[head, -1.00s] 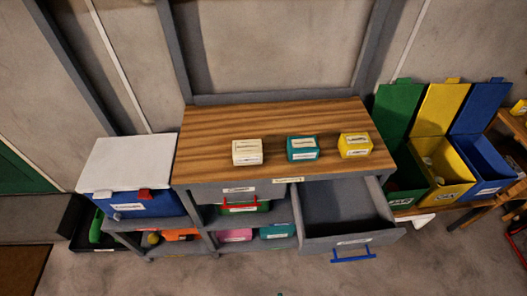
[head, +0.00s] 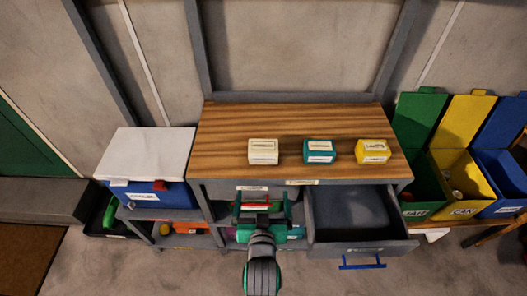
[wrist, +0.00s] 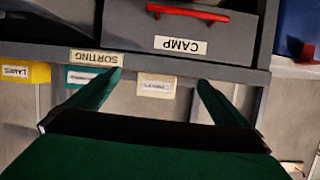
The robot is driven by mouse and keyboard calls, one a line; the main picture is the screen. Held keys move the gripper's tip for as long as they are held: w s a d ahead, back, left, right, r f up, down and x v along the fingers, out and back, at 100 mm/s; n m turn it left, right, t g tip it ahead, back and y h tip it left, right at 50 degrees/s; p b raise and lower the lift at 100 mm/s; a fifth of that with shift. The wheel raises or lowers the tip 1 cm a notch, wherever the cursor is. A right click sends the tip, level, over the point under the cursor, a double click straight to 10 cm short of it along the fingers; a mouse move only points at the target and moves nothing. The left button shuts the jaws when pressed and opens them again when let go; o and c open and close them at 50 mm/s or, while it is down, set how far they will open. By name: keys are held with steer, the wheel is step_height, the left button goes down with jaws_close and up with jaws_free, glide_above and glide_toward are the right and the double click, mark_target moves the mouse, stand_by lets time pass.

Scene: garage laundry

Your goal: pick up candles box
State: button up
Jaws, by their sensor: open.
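Three small labelled boxes stand in a row on the wooden worktop: a cream box (head: 263,152), a teal box (head: 319,152) and a yellow box (head: 372,152). The wrist view shows the cream box (wrist: 156,86) between the fingertips in the picture, the teal box (wrist: 88,77) left of it, and the yellow box (wrist: 25,73) labelled LAMPS. I cannot surely read the cream and teal labels, so I cannot confirm which is the candles box. My gripper (head: 262,196) is open and empty, in front of the worktop's front edge, apart from the boxes.
An open grey drawer (head: 352,232) juts out right of my gripper. A blue cooler with a white lid (head: 150,158) stands left of the worktop. Green, yellow and blue bins (head: 465,178) stand at the right. The worktop (head: 225,130) is clear behind the boxes.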

glide_toward(264, 150)
steer(key=w, duration=0.2)
steer(key=x, duration=0.4)
steer(key=shift+w+d, duration=0.1)
steer(key=shift+w, duration=0.2)
steer(key=shift+f+x, duration=0.25)
steer(key=shift+x, duration=1.15)
steer(key=shift+f+x, duration=0.25)
steer(key=shift+x, duration=1.1)
steer(key=shift+s, duration=0.2)
steer(key=c, duration=1.2)
